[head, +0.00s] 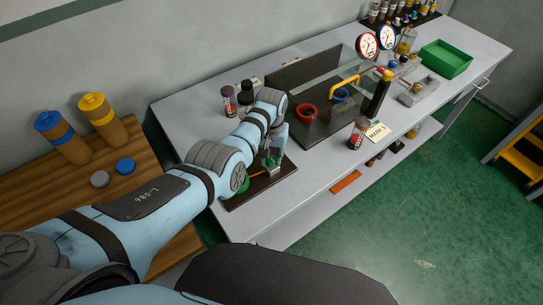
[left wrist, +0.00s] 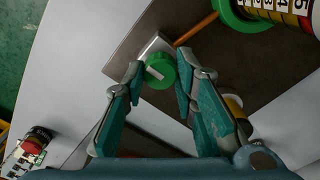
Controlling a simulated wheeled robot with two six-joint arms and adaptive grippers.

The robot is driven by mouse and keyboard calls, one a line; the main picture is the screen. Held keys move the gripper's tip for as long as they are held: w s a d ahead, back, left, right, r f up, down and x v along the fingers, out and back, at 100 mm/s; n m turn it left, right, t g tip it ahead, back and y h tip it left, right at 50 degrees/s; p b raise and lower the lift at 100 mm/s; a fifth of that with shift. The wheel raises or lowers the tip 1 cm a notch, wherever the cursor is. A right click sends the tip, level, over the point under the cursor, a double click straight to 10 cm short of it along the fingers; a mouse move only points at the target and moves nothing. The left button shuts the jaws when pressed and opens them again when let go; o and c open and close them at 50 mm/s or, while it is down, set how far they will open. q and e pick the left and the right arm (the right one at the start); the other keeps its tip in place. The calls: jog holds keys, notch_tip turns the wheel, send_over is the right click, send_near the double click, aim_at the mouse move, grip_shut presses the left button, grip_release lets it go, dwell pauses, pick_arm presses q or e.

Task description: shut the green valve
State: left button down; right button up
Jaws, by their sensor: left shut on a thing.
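The green valve (left wrist: 160,71) is a round green knob with a pale mark across its face, on a small grey metal block. It sits on a dark board (head: 281,181) at the near left of the grey bench. My left gripper (left wrist: 159,80) is shut on the knob, one finger on each side. In the head view my left gripper (head: 271,160) hides most of the knob. An orange rod (left wrist: 195,30) runs from the block to a green ring (left wrist: 232,18) beside a numbered scale. My right gripper is not in view.
A dark panel with a red ring (head: 305,115) and a yellow handle (head: 345,82) stands just right of my arm. A green tray (head: 446,58) lies far right. A wooden table with bottles (head: 98,108) is at left.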

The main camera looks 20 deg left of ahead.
aim_at(271, 159)
pick_arm(q)
jog(key=shift+s+f+m, duration=0.2)
jog(key=shift+f+m, duration=0.05)
jog(key=shift+m, duration=0.05)
jog(key=c, duration=1.7)
grip_release()
jog(key=o, duration=0.4)
jog(key=shift+w+r, duration=0.1)
jog(key=shift+w, duration=0.05)
jog(key=shift+r, duration=0.1)
jog(key=shift+w+r, duration=0.1)
jog(key=shift+r, duration=0.25)
notch_tip(271, 159, up, 11)
